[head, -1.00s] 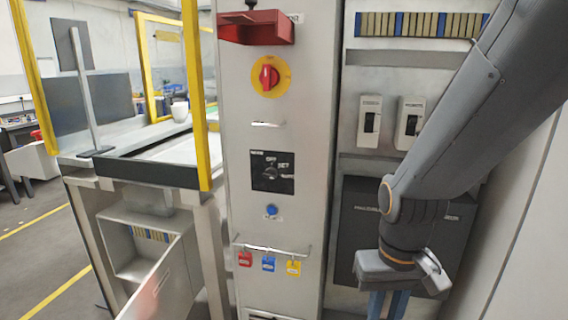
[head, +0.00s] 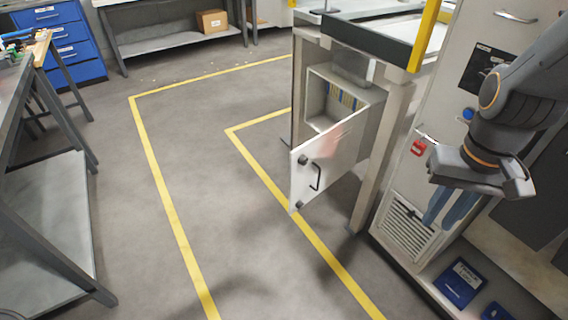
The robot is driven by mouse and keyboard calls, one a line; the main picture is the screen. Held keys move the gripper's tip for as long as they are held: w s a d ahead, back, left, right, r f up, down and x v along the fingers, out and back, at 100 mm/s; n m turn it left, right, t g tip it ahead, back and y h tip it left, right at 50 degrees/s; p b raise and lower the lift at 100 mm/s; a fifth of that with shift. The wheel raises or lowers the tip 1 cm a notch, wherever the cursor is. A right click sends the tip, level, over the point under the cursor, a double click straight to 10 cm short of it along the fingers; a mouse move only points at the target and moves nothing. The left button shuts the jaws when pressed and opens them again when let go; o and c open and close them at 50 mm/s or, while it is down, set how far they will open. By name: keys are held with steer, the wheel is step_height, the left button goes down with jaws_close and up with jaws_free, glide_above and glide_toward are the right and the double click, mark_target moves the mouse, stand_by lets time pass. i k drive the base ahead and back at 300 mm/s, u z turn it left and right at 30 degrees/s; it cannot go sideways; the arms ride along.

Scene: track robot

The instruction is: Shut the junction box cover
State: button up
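The junction box (head: 317,97) is a grey box mounted low under the bench, with a row of coloured terminals inside. Its cover (head: 325,165) is a pale panel that stands open, swung out toward me, with a dark handle on its outer face. My gripper (head: 440,208) is at the right, in front of the control cabinet and to the right of the cover, clear of it. Its two bluish fingers point down and look close together. I cannot tell the gap between them, and nothing shows in them.
The grey floor with yellow lines (head: 165,190) is open left of the cover. A metal workbench (head: 60,235) stands at the left. A bench leg (head: 380,150) and the cabinet (head: 405,225) stand right of the cover. Blue items (head: 462,283) lie on the cabinet's low ledge.

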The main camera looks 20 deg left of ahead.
mark_target(332, 154)
steer(key=u, duration=0.5)
steer(key=k, duration=1.2)
steer(key=u, duration=0.85)
steer(key=i, duration=1.15)
steer(key=z, duration=0.45)
steer(key=i, duration=0.5)
steer(key=z, duration=0.5)
